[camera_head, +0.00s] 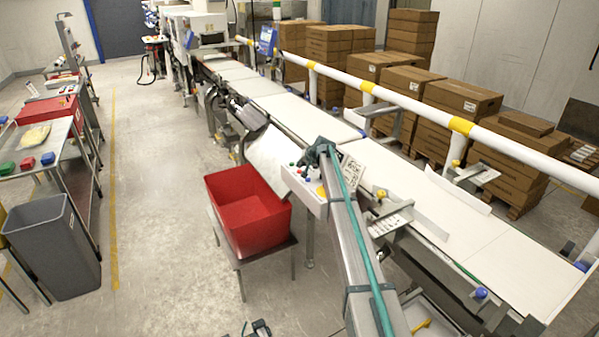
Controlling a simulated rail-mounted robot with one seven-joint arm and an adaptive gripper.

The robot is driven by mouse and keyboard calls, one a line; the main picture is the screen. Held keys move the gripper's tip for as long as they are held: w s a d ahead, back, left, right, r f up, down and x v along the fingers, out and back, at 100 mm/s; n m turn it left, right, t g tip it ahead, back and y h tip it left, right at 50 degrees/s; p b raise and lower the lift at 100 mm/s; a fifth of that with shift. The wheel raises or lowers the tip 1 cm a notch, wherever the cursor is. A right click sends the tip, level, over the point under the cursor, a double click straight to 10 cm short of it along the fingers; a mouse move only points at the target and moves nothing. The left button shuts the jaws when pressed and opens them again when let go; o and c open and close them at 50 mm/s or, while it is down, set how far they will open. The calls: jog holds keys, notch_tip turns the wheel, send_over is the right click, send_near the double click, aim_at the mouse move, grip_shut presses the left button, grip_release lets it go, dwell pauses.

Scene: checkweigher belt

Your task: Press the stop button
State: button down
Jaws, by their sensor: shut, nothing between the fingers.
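A pale control box (311,203) stands beside the belt, left of my arm. I cannot tell for sure which is the stop button; my arm may hide part of the box. My dark gripper (312,158) is at the far end of my arm, over the back edge of the box top. It looks small and is shut and empty. Whether it touches a button cannot be told.
A red bin (222,218) stands on a low table left of the box. The white belt (395,182) runs behind my arm, with a white and yellow rail (413,107) beyond it. Stacked cartons (462,96) stand behind. A grey bin (60,255) is at left; floor between is clear.

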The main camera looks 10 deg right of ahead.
jog(key=shift+r, duration=0.15)
jog(key=shift+r+p, duration=0.45)
jog(key=shift+r, duration=1.9)
notch_tip(320, 180, up, 9)
jog(key=p, duration=0.2)
send_over(301, 171)
jog(key=shift+a, duration=0.1)
